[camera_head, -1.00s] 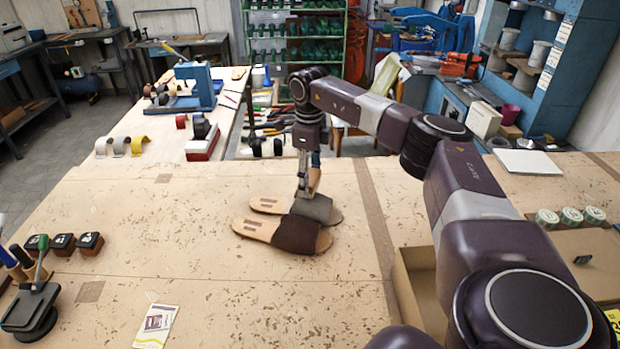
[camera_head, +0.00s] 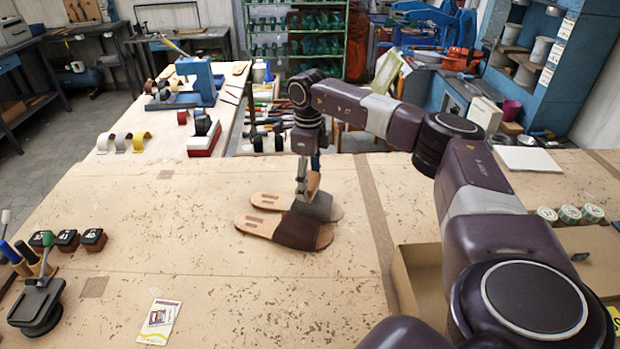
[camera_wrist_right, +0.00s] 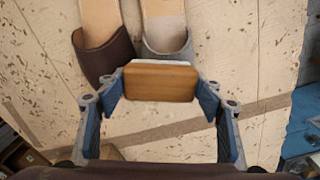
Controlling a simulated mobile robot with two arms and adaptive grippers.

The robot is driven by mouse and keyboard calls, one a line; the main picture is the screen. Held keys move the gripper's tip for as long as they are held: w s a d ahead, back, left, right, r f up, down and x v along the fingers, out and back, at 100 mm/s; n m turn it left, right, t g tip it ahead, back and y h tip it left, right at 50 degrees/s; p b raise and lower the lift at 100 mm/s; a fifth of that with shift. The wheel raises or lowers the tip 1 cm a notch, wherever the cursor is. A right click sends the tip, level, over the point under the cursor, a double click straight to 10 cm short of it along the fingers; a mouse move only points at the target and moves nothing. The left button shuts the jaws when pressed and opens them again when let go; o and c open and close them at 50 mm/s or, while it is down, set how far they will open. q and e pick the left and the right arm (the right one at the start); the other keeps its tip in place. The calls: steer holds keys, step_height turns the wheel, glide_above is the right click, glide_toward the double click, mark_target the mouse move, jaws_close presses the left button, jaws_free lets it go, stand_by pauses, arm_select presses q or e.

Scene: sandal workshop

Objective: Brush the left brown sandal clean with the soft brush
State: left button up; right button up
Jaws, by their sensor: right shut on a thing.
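A pair of tan-soled sandals lies on the workbench. The nearer one, with a dark brown strap (camera_head: 298,232), is on the left in the right wrist view (camera_wrist_right: 108,55). The other, with a grey strap (camera_head: 322,207), is on the right there (camera_wrist_right: 172,50). My right gripper (camera_head: 304,192) is shut on the wooden brush (camera_wrist_right: 161,82); a pale strip shows along its far edge. The brush is over the grey-strapped sandal and hides part of its strap end. I cannot tell whether it touches. My left gripper is not in view.
An open cardboard box (camera_head: 417,276) stands right of the sandals. A black stamp-like tool (camera_head: 36,306) and several small blocks are at the left edge. A printed card (camera_head: 159,322) lies in front. The bench left of the sandals is clear.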

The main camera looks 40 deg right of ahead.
stand_by(0.5)
steer(key=shift+w+d, duration=0.75)
steer(key=shift+d, duration=0.25)
stand_by(0.3)
steer(key=shift+a+p, duration=0.1)
steer(key=shift+p, duration=0.25)
steer(key=shift+s+a+p, duration=0.45)
steer(key=shift+s+a, duration=0.3)
steer(key=shift+a, duration=0.2)
